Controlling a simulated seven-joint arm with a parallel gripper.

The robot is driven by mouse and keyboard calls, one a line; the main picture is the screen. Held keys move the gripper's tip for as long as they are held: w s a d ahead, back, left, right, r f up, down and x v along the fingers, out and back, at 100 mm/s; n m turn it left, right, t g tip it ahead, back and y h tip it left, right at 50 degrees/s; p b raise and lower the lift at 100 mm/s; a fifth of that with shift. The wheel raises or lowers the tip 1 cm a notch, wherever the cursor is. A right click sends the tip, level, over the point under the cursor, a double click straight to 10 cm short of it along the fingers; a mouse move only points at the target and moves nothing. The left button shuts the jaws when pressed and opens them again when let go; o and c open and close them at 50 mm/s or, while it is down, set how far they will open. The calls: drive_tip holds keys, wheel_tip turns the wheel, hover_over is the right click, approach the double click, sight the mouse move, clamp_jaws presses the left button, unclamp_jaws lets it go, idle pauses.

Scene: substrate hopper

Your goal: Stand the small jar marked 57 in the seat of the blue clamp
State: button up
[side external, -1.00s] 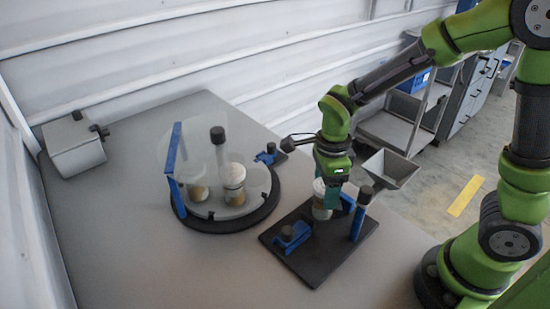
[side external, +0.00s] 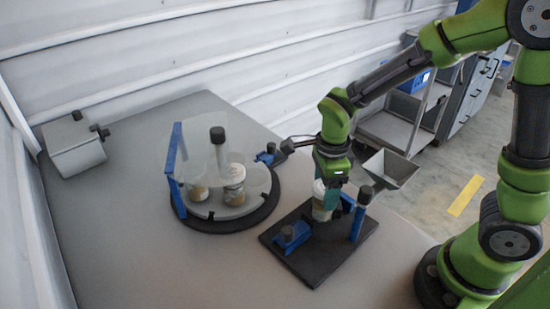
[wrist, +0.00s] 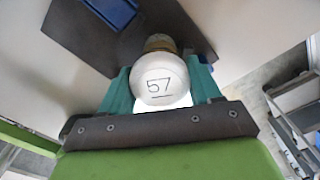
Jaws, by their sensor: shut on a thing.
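The small jar marked 57 (wrist: 160,84) has a white lid with the number facing my wrist camera. It is held between the teal fingers of my gripper (wrist: 162,92). In the side view the jar (side external: 319,202) hangs from my gripper (side external: 327,190) over the black base plate (side external: 312,265) and looks slightly tilted. Whether its bottom touches anything is hidden. Blue clamp parts stand on this plate: a low block (side external: 292,236) at the front left and an upright lever (side external: 358,222) with a black knob at the right. The seat is not clearly visible.
Left of the plate stands a round black turntable (side external: 230,226) with jars (side external: 234,188), a clear cover, a black-topped post and a blue upright (side external: 174,160). A grey box (side external: 75,147) sits at the far left. A grey hopper (side external: 390,168) is close right of my gripper.

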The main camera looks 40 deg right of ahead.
drive_tip(key=shift+f, duration=0.15)
drive_tip(key=o, duration=1)
drive_tip(key=shift+c, duration=0.2)
drive_tip(key=shift+r, duration=3.8)
